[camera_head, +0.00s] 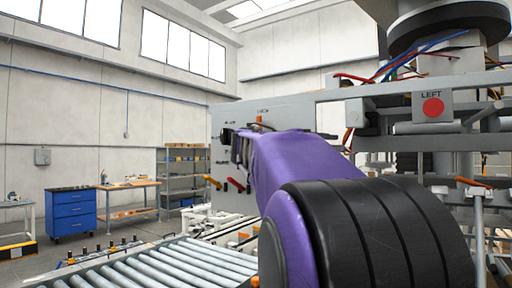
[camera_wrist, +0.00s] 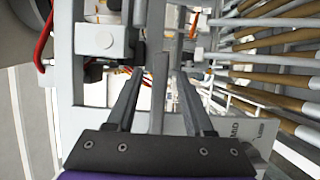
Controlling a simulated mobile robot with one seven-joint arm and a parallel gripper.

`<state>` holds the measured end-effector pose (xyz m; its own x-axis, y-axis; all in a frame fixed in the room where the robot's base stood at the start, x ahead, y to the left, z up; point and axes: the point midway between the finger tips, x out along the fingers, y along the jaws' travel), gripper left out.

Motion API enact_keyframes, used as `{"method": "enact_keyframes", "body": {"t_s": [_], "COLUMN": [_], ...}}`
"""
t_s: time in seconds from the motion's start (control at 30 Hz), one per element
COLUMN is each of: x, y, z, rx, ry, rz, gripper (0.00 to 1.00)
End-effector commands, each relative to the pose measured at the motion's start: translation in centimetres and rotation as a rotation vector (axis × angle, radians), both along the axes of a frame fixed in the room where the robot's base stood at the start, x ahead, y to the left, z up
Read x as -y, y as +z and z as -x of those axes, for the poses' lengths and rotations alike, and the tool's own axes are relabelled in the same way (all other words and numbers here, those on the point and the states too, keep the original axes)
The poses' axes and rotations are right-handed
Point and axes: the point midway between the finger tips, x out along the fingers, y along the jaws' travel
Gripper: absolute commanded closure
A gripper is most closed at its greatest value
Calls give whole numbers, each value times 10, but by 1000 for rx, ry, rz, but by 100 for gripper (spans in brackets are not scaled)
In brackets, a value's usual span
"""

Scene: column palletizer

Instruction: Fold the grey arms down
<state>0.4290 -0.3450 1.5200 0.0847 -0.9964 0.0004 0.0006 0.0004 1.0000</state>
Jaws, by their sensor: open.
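My gripper (camera_wrist: 161,78) is open in the wrist view, its two dark fingers spread apart. A narrow grey bar (camera_wrist: 159,95) shows between the fingers; it may be one of the grey arms. I cannot tell whether the fingers touch it. In the head view my gripper (camera_head: 241,147) is small and partly hidden by my purple forearm, in front of a light grey panel (camera_head: 222,122). Grey upright posts (camera_head: 478,222) with orange-brown tops stand at the far right of the head view; I cannot tell whether these are the arms.
A roller conveyor (camera_head: 185,268) runs along the bottom left. A grey beam carries a red button (camera_head: 433,107) marked LEFT, with loose wires above. Brown and grey rods (camera_wrist: 275,95) fill the right of the wrist view. A blue cabinet (camera_head: 71,212) stands far left.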

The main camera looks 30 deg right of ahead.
Motion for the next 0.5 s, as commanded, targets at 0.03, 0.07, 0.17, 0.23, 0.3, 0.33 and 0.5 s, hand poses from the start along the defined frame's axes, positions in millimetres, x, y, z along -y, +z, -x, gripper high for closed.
{"method": "enact_keyframes", "body": {"t_s": [0.03, 0.07, 0.17, 0.23, 0.3, 0.33, 0.5], "x": [10, 14, 27, 33, 37, 38, 40], "y": [2, 1, 1, 1, 0, 0, 0], "z": [0, -1, -2, -3, -3, -3, -4], "rx": [0, -1, 0, 0, 0, 0, 1], "ry": [-3, -3, -2, -1, -1, -1, 1], "rz": [0, 0, 0, -1, -1, -1, -1], "gripper": [48, 48, 48, 48, 48, 48, 48]}}
